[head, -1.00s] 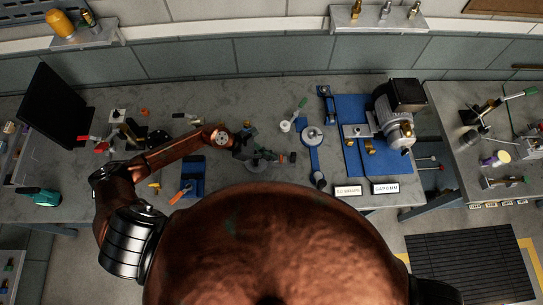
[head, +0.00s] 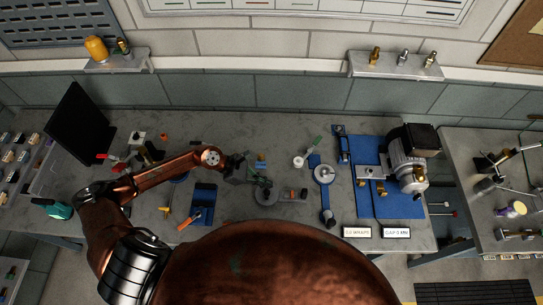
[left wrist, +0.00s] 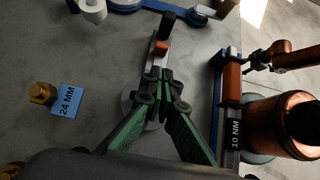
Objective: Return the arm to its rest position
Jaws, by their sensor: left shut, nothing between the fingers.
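My left arm (head: 160,176) reaches in from the left over the bench in the head view. Its gripper (head: 238,170) is above the bench, up and left of a round grey disc (head: 265,194). In the left wrist view the two green-padded fingers (left wrist: 160,88) are shut together with nothing between them. Behind them, partly hidden, are the disc and a narrow grey holder with an orange piece (left wrist: 161,47). My right gripper does not show in either view.
A blue mat (head: 364,206) with a motor (head: 407,166) stands to the right. A blue stand (head: 202,204) is below the arm and a black monitor (head: 79,121) at left. A blue "24 MM" label (left wrist: 67,101) and brass fitting (left wrist: 41,93) lie left of the fingers.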

